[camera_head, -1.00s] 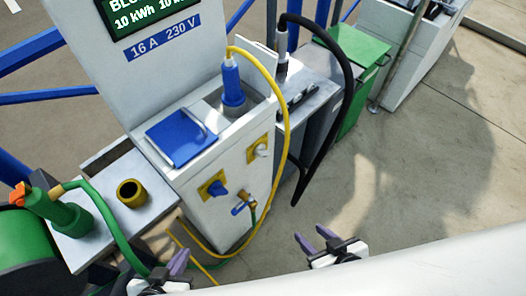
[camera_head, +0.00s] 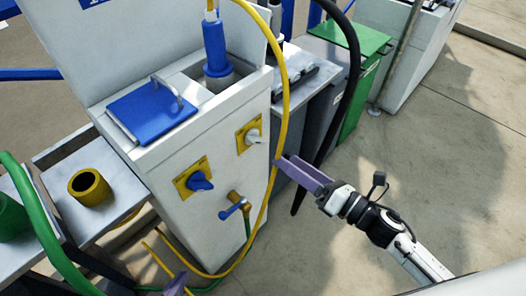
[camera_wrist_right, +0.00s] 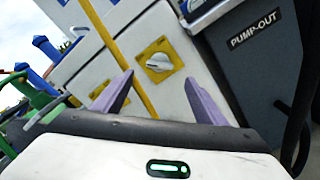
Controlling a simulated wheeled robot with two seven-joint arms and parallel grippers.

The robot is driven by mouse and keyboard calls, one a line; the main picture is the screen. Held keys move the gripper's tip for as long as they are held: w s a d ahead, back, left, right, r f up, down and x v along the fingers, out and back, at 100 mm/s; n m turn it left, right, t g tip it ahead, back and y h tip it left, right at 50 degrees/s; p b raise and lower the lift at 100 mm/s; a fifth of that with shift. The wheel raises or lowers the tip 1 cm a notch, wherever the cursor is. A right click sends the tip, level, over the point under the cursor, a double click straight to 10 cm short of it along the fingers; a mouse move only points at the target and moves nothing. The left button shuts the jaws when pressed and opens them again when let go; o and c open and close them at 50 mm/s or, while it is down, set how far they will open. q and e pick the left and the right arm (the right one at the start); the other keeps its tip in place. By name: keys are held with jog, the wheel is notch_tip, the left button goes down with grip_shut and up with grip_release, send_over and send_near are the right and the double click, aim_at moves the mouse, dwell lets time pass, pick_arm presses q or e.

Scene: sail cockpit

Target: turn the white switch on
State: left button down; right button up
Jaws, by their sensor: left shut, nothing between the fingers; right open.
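The white switch (camera_head: 253,137) is a rotary knob on a yellow plate on the front of the white pedestal (camera_head: 215,218). In the right wrist view, the white switch (camera_wrist_right: 158,63) sits ahead, between and beyond my fingertips; its knob looks roughly horizontal, slightly tilted there. My right gripper (camera_head: 284,166) is open and empty, to the right of and slightly below the switch in the head view, apart from it. It also shows in the right wrist view (camera_wrist_right: 160,82). Only the purple tip of my left gripper (camera_head: 175,286) shows at the bottom edge; it is shut and empty.
A blue switch (camera_head: 199,181) on a yellow plate and a blue-handled tap (camera_head: 234,207) are lower on the pedestal. A yellow cable (camera_head: 283,90) hangs between the white switch and my right gripper in the head view. A black hose (camera_head: 352,95) hangs further right.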

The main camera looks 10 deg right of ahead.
aim_at(262, 142)
jog(key=x, duration=1)
jog(key=c, duration=1.1)
jog(key=shift+o, duration=0.2)
